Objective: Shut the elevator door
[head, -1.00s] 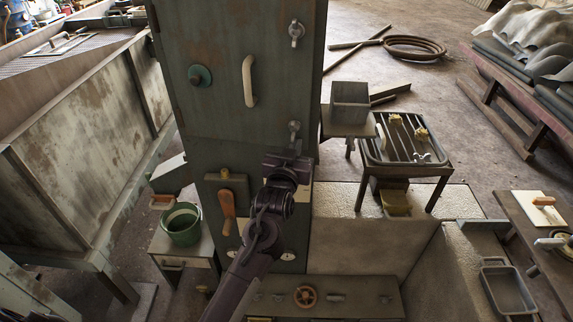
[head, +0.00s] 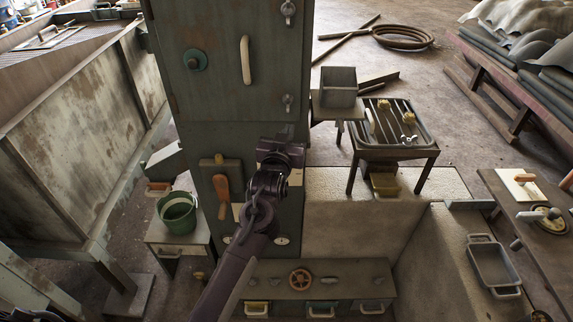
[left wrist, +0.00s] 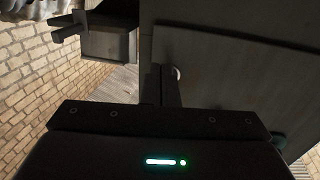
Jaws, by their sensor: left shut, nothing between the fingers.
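The elevator door is most likely the worn green upper panel (head: 215,90) of the tall cabinet in the head view. It has a pale upright handle (head: 245,60), a round teal knob (head: 194,61) and wing latches (head: 288,103) at its right edge. It looks flush with the cabinet, but any small gap cannot be told. My left gripper (head: 279,150) is at the cabinet front just below the door's lower right corner, with nothing held. In the left wrist view its shut fingers (left wrist: 166,86) point toward a grey panel (left wrist: 215,70); contact cannot be told. My right gripper is not in view.
An orange-handled lever (head: 222,190) is on the lower cabinet, left of my gripper. A green bucket (head: 177,213) stands on a small stand at left. A grey box (head: 338,88) and a barred tray table (head: 395,130) stand at right. A control bench (head: 340,275) is in front.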

